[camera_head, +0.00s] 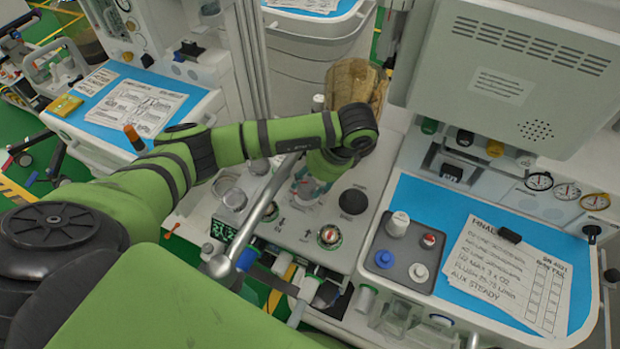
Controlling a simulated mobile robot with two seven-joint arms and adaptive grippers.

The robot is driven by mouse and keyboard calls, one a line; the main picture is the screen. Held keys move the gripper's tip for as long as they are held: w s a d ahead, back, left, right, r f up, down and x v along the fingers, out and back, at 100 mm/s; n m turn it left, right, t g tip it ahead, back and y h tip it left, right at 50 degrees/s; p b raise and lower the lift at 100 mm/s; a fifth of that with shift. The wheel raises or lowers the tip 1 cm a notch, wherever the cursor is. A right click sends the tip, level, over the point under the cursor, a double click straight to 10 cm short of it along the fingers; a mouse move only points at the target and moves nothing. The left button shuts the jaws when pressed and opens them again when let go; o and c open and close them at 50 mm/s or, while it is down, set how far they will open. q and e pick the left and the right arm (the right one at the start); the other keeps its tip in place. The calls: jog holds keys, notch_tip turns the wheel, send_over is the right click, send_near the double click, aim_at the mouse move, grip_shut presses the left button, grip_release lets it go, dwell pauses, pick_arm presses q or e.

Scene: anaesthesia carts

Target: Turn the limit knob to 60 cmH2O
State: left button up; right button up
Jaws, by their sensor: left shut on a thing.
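The grey machine panel (285,238) below my left wrist carries several knobs and fittings. My left gripper (304,188) points down at this panel under the green wrist and is shut on a small part there. The wrist covers much of it, so I cannot tell clearly what that part is. My right gripper is not in view.
A black knob (353,201) and a slanted metal tube (262,212) are close to the gripper. A brown bag (358,82) hangs behind the wrist. At right are a grey tray (405,268) with several caps, a printed sheet (505,268) and a large monitor housing (500,85).

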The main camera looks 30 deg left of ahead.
pick_arm(q)
jog(key=shift+a+m+t+b, duration=0.15)
jog(key=shift+m+t+b, duration=0.2)
jog(key=shift+m, duration=0.45)
jog(key=o, duration=1.1)
jog(key=shift+w, duration=0.1)
jog(key=v, duration=1.2)
